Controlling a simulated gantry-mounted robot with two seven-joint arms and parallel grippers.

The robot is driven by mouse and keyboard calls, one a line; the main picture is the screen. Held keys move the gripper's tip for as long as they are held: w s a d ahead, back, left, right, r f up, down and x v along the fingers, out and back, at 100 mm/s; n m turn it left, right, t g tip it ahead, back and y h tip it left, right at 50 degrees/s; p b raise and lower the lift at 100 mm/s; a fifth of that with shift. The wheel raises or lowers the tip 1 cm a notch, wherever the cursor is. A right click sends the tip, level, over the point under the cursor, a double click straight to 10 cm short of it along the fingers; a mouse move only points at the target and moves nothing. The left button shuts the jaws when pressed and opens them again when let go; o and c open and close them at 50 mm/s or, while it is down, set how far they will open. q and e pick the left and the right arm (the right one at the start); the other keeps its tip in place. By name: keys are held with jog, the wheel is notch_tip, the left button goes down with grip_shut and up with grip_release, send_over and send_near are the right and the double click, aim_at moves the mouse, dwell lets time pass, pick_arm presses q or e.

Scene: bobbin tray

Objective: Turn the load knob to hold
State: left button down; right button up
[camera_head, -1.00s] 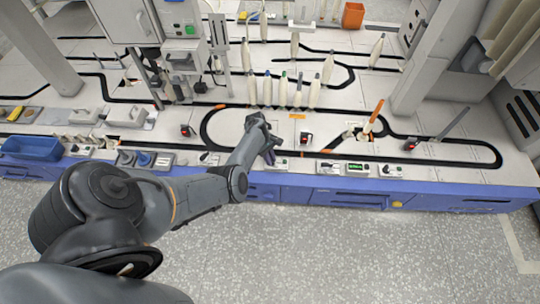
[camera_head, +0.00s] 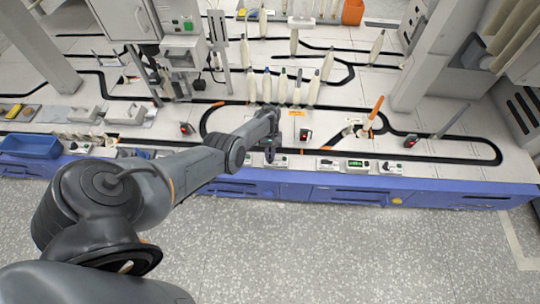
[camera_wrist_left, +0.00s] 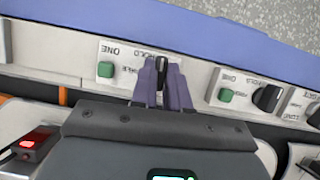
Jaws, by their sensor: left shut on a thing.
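The knob (camera_wrist_left: 161,64) is a small black one on a white control panel (camera_wrist_left: 120,55) with a green button (camera_wrist_left: 105,69). The panel's print is upside down in the left wrist view; HOLD and ONE can be read. My left gripper (camera_wrist_left: 162,80) is shut on the knob, one purple finger on each side. The knob shows as a dark upright strip between the fingers, its sides hidden. In the head view my left gripper (camera_head: 270,153) is at the bench's front edge, beside the panel's visible part (camera_head: 281,161). My right gripper is not in view.
A similar panel with a green button (camera_wrist_left: 225,95) and black knob (camera_wrist_left: 268,97) sits to the right in the left wrist view. A red-lit device (camera_wrist_left: 30,145) is at lower left. Several tall bobbins (camera_head: 298,88) stand behind my gripper. A blue bin (camera_head: 30,147) is at left.

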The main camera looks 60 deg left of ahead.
pick_arm(q)
jog(key=shift+m, duration=0.5)
jog(key=c, duration=1.1)
grip_release()
jog(key=shift+w+a+r+p, duration=0.15)
jog(key=shift+r+p, duration=0.2)
jog(key=shift+r, duration=0.3)
jog(key=p+v, duration=0.3)
jog(key=v, duration=0.6)
jog(key=shift+w+r, duration=0.2)
jog(key=shift+s+p, duration=0.15)
jog(key=shift+p, duration=0.15)
